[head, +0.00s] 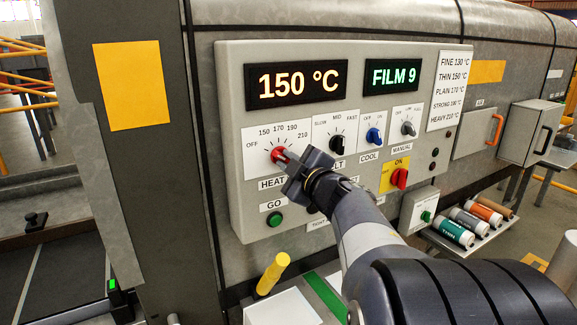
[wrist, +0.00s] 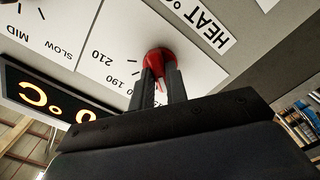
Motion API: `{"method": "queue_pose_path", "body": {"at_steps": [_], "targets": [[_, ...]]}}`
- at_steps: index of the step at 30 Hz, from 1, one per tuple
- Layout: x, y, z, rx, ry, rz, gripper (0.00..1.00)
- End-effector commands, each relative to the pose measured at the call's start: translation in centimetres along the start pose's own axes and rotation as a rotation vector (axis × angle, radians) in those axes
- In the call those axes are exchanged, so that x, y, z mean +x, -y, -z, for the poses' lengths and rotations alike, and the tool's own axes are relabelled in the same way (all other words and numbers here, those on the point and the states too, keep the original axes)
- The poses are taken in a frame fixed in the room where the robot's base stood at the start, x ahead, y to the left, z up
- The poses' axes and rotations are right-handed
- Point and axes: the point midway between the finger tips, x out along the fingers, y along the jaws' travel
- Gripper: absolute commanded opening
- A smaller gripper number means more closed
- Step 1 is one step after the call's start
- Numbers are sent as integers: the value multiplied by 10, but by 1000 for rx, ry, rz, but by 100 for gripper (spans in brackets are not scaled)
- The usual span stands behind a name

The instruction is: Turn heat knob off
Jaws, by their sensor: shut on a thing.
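The red heat knob (head: 277,155) sits on a white dial plate marked OFF, 150, 170, 190 and 210, above the HEAT label. My gripper (head: 287,161) reaches it from the lower right, and its fingers are shut on the knob. In the wrist view the knob (wrist: 160,60) shows between the two dark fingertips (wrist: 160,86). My fingers hide part of it, so I cannot tell exactly where its pointer stands. The temperature display (head: 297,84) above it reads 150 °C.
To the right are a black knob (head: 337,145), a blue knob (head: 374,137), a grey knob (head: 408,129) and a red switch (head: 399,178) by ON. A green GO button (head: 274,219) and a yellow lever (head: 273,273) are below. Several rolls (head: 454,233) lie on a shelf at right.

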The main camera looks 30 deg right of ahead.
Motion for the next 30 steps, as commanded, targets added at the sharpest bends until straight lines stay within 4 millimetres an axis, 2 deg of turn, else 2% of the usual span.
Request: {"method": "queue_pose_path", "body": {"at_steps": [9,23,24,30], "targets": [[0,1,-1,-111,2,1,0],[0,1,-1,-128,2,2,0],[0,1,-1,-128,2,2,17],[0,0,-1,-126,2,1,33]]}}
